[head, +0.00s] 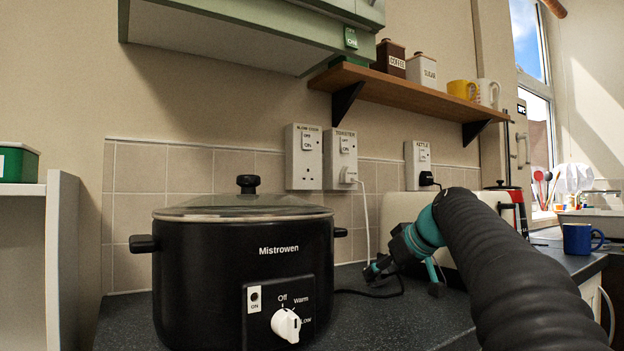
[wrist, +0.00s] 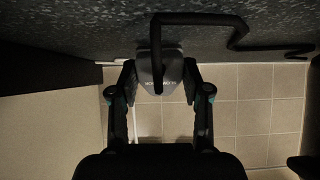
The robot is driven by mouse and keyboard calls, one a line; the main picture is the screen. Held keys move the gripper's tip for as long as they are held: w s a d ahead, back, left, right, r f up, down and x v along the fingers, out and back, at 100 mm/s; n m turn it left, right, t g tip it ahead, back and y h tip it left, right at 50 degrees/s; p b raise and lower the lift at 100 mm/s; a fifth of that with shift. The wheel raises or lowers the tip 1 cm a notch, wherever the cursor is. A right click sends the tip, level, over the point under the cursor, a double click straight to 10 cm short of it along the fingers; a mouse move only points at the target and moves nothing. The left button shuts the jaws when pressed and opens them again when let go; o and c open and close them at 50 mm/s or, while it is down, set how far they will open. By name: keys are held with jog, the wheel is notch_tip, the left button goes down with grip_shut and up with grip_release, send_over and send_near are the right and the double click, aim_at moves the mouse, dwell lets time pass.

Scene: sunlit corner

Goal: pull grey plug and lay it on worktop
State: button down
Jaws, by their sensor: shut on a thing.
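The grey plug (wrist: 160,68) sits between the two fingers of my gripper (wrist: 162,82) in the wrist view, with lettering too small to read. A black cord (wrist: 205,20) runs from it along the dark speckled worktop (wrist: 90,28). My gripper (head: 403,276) is low over the worktop (head: 240,345) in the head view, right of the slow cooker, shut on the plug. The plug is hard to make out there. Whether it touches the worktop I cannot tell. The slow cooker socket (head: 304,170) on the wall has nothing in it.
The black slow cooker (head: 215,270) stands to the left. A white plug (head: 347,176) is in the toaster socket and a black plug (head: 427,179) in the kettle socket. A toaster stands behind my arm. A blue mug (head: 578,239) is at the right. A shelf (head: 400,88) hangs above.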

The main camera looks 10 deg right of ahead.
jog(key=shift+c, duration=2.2)
grip_release()
jog(key=v, duration=1.2)
